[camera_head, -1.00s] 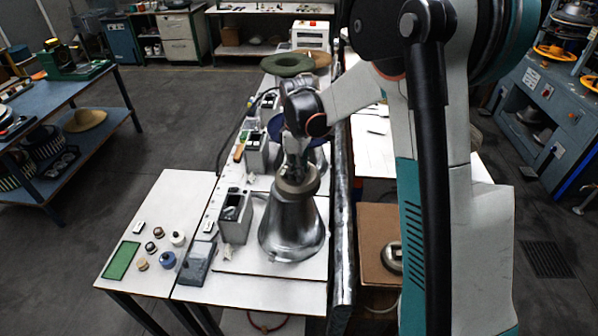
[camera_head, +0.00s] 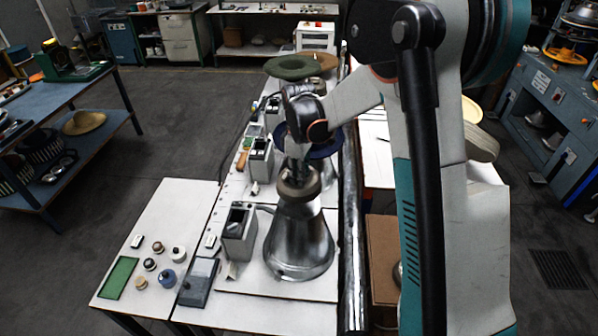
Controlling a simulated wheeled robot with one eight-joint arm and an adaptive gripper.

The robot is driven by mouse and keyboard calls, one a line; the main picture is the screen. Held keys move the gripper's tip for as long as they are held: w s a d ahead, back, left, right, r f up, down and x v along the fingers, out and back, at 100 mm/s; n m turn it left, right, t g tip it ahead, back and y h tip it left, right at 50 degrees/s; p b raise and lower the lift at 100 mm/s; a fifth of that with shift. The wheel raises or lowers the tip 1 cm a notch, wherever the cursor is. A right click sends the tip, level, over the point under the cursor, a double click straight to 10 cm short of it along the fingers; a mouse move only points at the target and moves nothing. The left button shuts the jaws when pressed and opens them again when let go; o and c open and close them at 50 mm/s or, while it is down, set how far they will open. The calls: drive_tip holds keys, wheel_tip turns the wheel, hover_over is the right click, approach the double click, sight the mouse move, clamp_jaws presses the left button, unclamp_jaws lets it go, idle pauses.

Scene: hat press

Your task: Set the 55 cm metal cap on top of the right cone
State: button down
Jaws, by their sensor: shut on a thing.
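A shiny metal cone (camera_head: 299,245) stands on the white bench nearest me, with a wide flared base. My gripper (camera_head: 297,168) is directly above it, pointing down, shut on the metal cap (camera_head: 299,184). The cap is a small, round, brownish-grey piece at the cone's narrow top. From this angle I cannot tell whether it rests on the cone or hovers just above it. The fingertips are small and partly merged with the cap.
A grey box unit (camera_head: 239,232) stands close left of the cone. A blue hat (camera_head: 322,150) and a green hat (camera_head: 290,68) sit farther back along the bench. Several small knobs and a green pad (camera_head: 118,278) lie on the left table. A brown board (camera_head: 382,255) is at right.

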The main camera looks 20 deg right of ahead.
drive_tip(key=shift+f+b, duration=1.15)
drive_tip(key=shift+f, duration=1.5)
drive_tip(key=shift+f+b, duration=0.8)
drive_tip(key=shift+f, duration=0.05)
drive_tip(key=shift+r, duration=0.1)
drive_tip(key=shift+b, duration=0.55)
drive_tip(key=shift+s, duration=0.1)
drive_tip(key=c, duration=1.5)
unclamp_jaws()
drive_tip(key=shift+f, duration=0.2)
drive_tip(key=shift+r+p, duration=1.85)
drive_tip(key=shift+r, duration=1.95)
